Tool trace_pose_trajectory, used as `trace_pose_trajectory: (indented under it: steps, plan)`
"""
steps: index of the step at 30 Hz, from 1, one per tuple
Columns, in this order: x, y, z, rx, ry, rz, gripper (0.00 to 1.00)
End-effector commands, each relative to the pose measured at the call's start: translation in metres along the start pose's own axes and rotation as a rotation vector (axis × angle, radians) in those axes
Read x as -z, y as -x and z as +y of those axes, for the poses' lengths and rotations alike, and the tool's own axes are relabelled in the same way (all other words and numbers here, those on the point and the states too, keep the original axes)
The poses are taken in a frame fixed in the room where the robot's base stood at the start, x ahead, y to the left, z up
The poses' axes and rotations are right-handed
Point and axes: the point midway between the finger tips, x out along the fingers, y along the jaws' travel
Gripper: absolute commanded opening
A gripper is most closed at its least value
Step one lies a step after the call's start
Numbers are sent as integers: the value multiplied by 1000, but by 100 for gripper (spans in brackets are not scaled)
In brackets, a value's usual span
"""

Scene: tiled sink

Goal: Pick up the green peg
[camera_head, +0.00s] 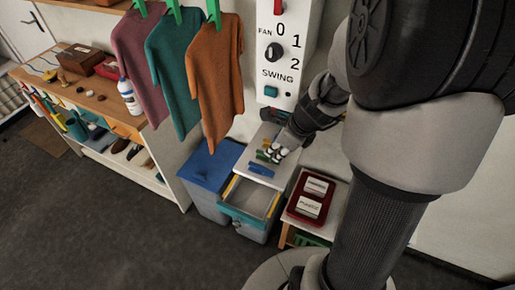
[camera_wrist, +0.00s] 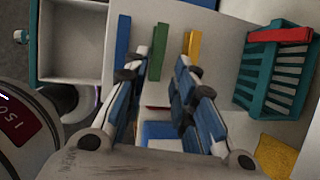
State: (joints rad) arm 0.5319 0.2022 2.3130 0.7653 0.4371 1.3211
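The green peg (camera_wrist: 158,52) lies on a pale worktop (camera_wrist: 222,30) in the wrist view, between a blue peg (camera_wrist: 123,40) on its left and a yellow peg (camera_wrist: 194,42) on its right. My gripper (camera_wrist: 163,60) is open, with one fingertip on each side of the green peg in the picture. I see no grip on the peg; the height of the fingertips above it is hard to tell. In the head view my gripper (camera_head: 275,153) is over the pegs, and the blue peg (camera_head: 260,170) shows in front of it.
A teal basket (camera_wrist: 268,75) with a red object (camera_wrist: 280,35) on its rim stands right. A yellow block (camera_wrist: 275,157) lies below it. An open drawer (camera_head: 252,197) projects below the worktop. A red tray (camera_head: 310,196) stands at right; shirts (camera_head: 216,80) hang left.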

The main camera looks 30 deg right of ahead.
Motion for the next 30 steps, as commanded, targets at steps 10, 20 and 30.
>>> trace_pose_trajectory:
  steps: [10, 20, 30]
  plan:
    - [-3, -30, 3, -1, 3, 0, 25]
    - [-5, -56, 3, 1, 2, 0, 25]
    - [-5, -56, 3, 0, 2, 0, 9]
